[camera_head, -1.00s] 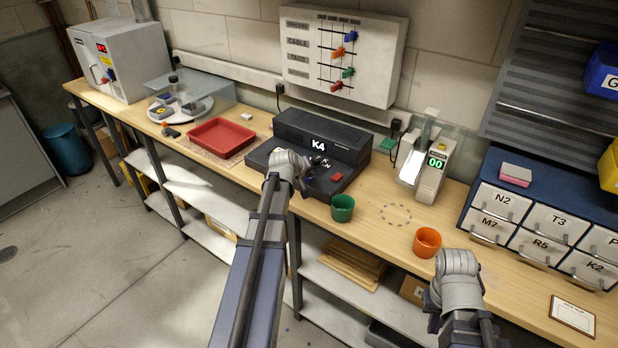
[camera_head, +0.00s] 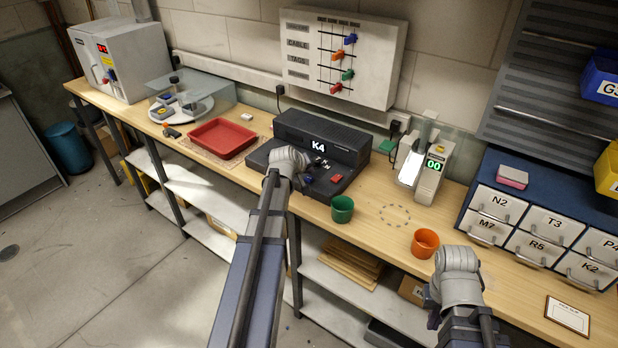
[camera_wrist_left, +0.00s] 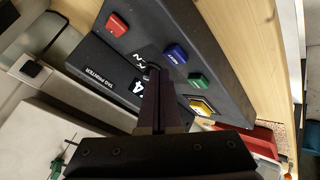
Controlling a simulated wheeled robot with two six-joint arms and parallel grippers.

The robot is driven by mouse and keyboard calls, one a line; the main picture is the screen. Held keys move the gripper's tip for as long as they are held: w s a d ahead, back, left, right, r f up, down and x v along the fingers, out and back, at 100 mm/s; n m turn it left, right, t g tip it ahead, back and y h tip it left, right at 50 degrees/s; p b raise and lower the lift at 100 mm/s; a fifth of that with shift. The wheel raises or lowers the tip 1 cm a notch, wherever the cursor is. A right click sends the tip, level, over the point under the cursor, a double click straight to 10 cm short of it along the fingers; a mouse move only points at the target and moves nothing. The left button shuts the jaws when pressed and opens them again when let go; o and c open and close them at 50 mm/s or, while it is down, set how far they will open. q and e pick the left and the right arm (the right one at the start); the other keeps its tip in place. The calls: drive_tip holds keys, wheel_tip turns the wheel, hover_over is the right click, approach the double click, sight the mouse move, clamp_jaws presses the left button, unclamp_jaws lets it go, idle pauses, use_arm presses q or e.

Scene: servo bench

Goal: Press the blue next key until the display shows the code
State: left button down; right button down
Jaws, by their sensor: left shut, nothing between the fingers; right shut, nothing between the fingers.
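The black tag printer (camera_head: 345,141) stands mid-bench, and its display (camera_head: 318,146) reads K4. In the left wrist view the blue key (camera_wrist_left: 176,53) lies between the red key (camera_wrist_left: 117,24) and the green key (camera_wrist_left: 197,81); a yellow key (camera_wrist_left: 201,106) is beyond the green one. My left gripper (camera_wrist_left: 152,72) is shut and empty over the printer's sloped panel, its tips beside the blue key in that view. Whether they touch anything I cannot tell. In the head view my left wrist covers part of the panel. My right gripper (camera_head: 432,305) is low right, mostly hidden by its wrist, away from the printer.
A green cup (camera_head: 342,209) and an orange cup (camera_head: 425,243) stand near the bench's front edge. A red tray (camera_head: 222,138) lies left of the printer. A device showing 00 (camera_head: 433,172) and labelled drawers (camera_head: 540,225) are to the right. A small card (camera_head: 568,315) lies front right, unreadable.

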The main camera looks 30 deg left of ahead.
sight(308, 180)
use_arm(q)
drive_tip(key=shift+r+p, duration=2.25)
drive_tip(key=shift+r, duration=0.2)
drive_tip(key=shift+f, duration=0.1)
drive_tip(key=s+d+f+m+g, duration=0.1)
drive_tip(key=s+d+m, duration=0.1)
drive_tip(key=d, duration=0.6)
drive_tip(key=s+d+f+m+g+h, duration=0.1)
drive_tip(key=s+d, duration=0.3)
drive_tip(key=d, duration=0.4)
drive_tip(key=s+d+f+m+g+h, duration=0.1)
drive_tip(key=s+d+f+m+g, duration=0.1)
drive_tip(key=d, duration=0.6)
drive_tip(key=shift+s+f+m+g, duration=0.4)
drive_tip(key=shift+f+m, duration=0.1)
drive_tip(key=shift+m, duration=0.6)
drive_tip(key=s+d+m+g+y, duration=0.1)
drive_tip(key=s+d+m+g, duration=0.1)
drive_tip(key=s+d, duration=0.4)
drive_tip(key=s+d+f+m+g+y, duration=0.1)
drive_tip(key=s+d+m, duration=0.4)
drive_tip(key=s, duration=0.6)
drive_tip(key=shift+s+d+f+g, duration=0.25)
drive_tip(key=shift+d+g, duration=0.6)
drive_tip(key=shift+g, duration=0.05)
